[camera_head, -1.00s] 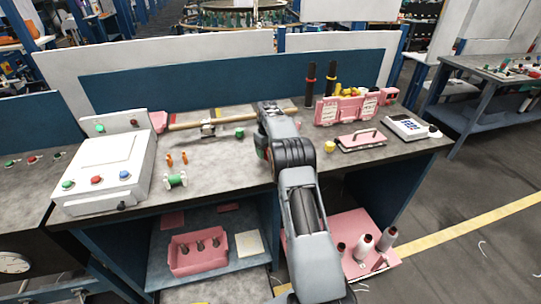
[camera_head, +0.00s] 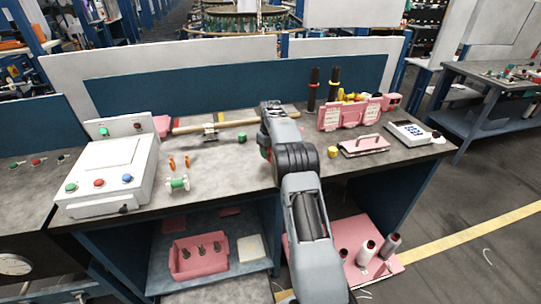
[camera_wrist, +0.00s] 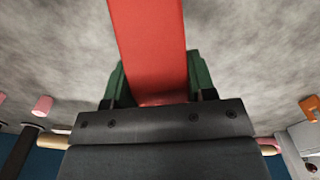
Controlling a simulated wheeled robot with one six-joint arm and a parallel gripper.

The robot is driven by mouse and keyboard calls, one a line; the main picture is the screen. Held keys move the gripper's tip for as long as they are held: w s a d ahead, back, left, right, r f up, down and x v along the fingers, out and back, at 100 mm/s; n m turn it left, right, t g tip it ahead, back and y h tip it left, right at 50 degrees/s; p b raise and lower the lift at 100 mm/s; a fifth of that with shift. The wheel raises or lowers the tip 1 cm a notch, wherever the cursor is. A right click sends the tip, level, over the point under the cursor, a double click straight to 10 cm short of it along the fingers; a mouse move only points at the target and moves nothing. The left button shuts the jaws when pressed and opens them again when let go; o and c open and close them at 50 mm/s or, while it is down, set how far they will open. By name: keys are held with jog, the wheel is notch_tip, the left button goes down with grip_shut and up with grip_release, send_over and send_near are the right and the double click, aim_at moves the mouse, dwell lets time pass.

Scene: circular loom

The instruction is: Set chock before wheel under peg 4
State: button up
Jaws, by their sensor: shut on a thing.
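My gripper (camera_wrist: 158,98) is in the wrist view, its green fingers on either side of a long, flat red piece (camera_wrist: 148,40). It is shut on this piece, which runs up out of the top of the picture. Whether this is the chock I cannot tell for sure. In the head view my arm hides the gripper and most of what it holds. A wooden bar (camera_head: 215,125) lies at the back of the bench, left of my arm, with a small metal holder (camera_head: 210,134) by it. I cannot make out a wheel or a numbered peg 4.
A white button box (camera_head: 108,170) stands at the left. Two orange pieces (camera_head: 172,162) and a green-and-white spool (camera_head: 178,184) lie beside it. A green cylinder (camera_head: 242,138) is left of my arm, a yellow one (camera_head: 332,152) right. Pink bins (camera_head: 348,115) stand back right.

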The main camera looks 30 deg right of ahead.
jog(key=s+r, duration=0.1)
jog(key=r, duration=0.1)
jog(key=s+a+r+b, duration=0.1)
jog(key=s+r, duration=0.1)
jog(key=s+r+b, duration=0.1)
jog(key=s+r, duration=0.1)
jog(key=r, duration=0.1)
jog(key=shift+a, duration=0.2)
jog(key=s+a+r+b, duration=0.2)
jog(key=s+r, duration=0.2)
jog(key=s, duration=0.4)
jog(key=shift+s+a, duration=0.2)
jog(key=shift+s, duration=0.05)
